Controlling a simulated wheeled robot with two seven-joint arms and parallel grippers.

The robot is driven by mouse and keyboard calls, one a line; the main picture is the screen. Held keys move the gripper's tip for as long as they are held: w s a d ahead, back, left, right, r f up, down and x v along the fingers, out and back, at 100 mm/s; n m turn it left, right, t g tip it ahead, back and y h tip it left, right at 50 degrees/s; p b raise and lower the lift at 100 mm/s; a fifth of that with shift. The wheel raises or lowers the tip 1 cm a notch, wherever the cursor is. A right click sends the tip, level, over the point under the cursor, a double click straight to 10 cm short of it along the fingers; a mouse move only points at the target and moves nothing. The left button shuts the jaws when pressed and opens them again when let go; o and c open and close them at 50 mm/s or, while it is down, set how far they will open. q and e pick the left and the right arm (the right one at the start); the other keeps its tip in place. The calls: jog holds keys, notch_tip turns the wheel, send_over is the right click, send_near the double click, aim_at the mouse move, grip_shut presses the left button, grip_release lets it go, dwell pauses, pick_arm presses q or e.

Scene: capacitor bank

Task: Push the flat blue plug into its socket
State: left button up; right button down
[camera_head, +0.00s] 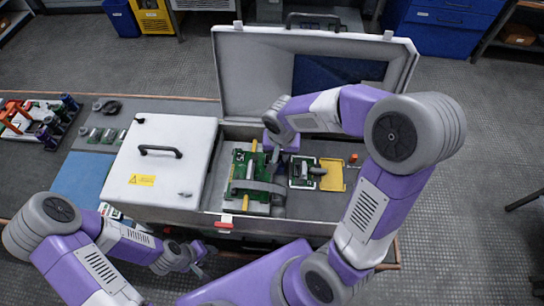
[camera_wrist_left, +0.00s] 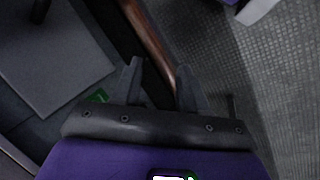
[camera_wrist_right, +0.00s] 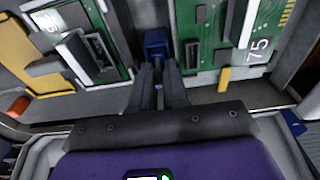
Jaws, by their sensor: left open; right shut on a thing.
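My right gripper (camera_wrist_right: 158,72) is shut on the flat blue plug (camera_wrist_right: 156,44), which sits between its fingertips in the right wrist view. A dark strip extends beyond the plug. The plug is over the gap between two green boards, the larger board (camera_wrist_right: 205,40) and the smaller board (camera_wrist_right: 85,45). A dark slotted connector (camera_wrist_right: 101,52) is on the smaller board; I cannot tell whether it is the plug's socket. In the head view my right gripper (camera_head: 279,156) is inside the open case, hiding the plug. My left gripper (camera_wrist_left: 158,82) is open and empty, low beside the bench edge.
The case (camera_head: 330,200) has a raised lid behind. A white panel with a handle (camera_head: 160,151) covers its left side. A yellow piece (camera_head: 333,174) lies beside the smaller board. A tray of parts (camera_head: 40,120) stands on the bench at far left.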

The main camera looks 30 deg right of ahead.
jog(key=shift+r, duration=0.1)
jog(key=shift+r+p, duration=1.4)
jog(key=shift+r, duration=0.55)
jog(key=shift+w+a+b, duration=0.2)
jog(key=shift+w+a, duration=0.35)
jog(key=shift+a, duration=0.3)
jog(key=shift+w+a+b, duration=0.2)
jog(key=shift+w+a, duration=0.3)
jog(key=shift+a, duration=0.35)
jog(key=shift+f, duration=0.3)
jog(key=shift+f+b, duration=0.7)
jog(key=shift+b, duration=0.2)
jog(key=shift+f+b, duration=0.6)
